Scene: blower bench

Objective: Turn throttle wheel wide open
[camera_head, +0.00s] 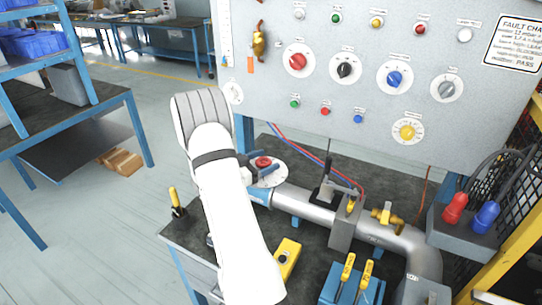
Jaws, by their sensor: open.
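No label that I can read marks the throttle wheel. A red round knob on a pale disc (263,163) sits at the left end of the grey pipe and may be it. My white arm (228,225) rises in front of the bench and hides what lies behind it. A small dark part at its right edge, beside the red knob, appears to be my gripper (247,173). It is open and mostly hidden; I cannot tell whether it touches the knob.
The upright panel (300,120) carries red, black, blue, grey and yellow dials. The grey pipe (305,206) runs right across the dark bench, past a lever valve (346,215). Yellow-handled tools (347,268) stand in a blue block. A yellow box (286,257) lies right of my arm.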

